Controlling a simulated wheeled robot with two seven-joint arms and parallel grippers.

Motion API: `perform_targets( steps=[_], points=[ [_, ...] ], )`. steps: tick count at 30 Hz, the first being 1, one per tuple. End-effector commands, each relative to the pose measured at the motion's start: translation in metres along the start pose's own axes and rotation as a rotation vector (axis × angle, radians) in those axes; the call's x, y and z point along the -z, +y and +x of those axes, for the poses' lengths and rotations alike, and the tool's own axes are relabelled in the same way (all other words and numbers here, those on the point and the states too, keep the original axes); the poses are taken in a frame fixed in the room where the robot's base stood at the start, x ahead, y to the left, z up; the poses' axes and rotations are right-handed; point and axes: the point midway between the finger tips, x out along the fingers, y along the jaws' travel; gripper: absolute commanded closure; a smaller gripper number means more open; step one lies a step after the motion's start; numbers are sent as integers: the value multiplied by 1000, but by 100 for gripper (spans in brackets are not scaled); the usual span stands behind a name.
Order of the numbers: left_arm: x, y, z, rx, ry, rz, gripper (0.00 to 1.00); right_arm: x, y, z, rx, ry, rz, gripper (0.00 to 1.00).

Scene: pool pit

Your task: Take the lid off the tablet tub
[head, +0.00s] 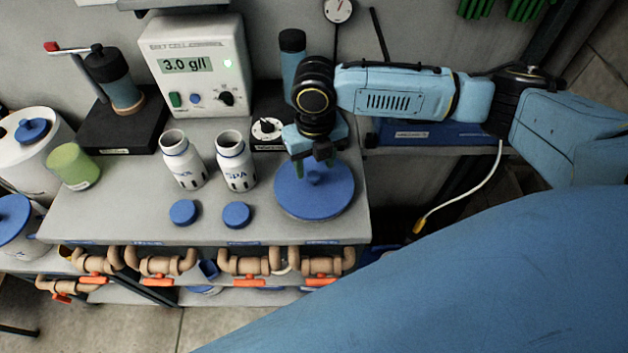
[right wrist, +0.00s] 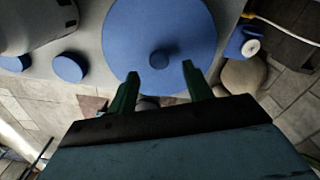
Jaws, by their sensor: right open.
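A wide round blue lid (head: 335,200) with a small knob (head: 314,178) in its middle is at the right end of the bench. Whether a tub is under it cannot be told. My right gripper (head: 315,163) is above this lid, pointing down, with its green fingers apart and empty. In the right wrist view the lid (right wrist: 160,25) fills the top middle, and its knob (right wrist: 159,58) shows just beyond and between the fingertips of the gripper (right wrist: 160,72). The exact height gap is unclear. My left gripper is not in view.
Two open white bottles (head: 183,162) (head: 235,162) stand left of the lid, with two small blue caps (head: 183,212) (head: 236,215) in front. A meter box (head: 195,62) stands behind. White tubs (head: 45,165) are at far left. Pipes with orange-handled valves (head: 250,262) run below the bench edge.

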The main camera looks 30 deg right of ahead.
Motion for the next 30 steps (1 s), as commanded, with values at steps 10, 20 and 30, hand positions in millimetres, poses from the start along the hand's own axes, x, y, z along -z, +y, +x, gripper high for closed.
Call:
perform_targets(
  steps=[10,20,30],
  points=[
    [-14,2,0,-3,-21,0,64,-2,0,33,1,0,-1,49],
    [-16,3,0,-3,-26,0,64,-2,0,32,1,0,0,73],
    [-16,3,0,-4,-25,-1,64,-2,0,32,1,-1,0,98]
  ],
)
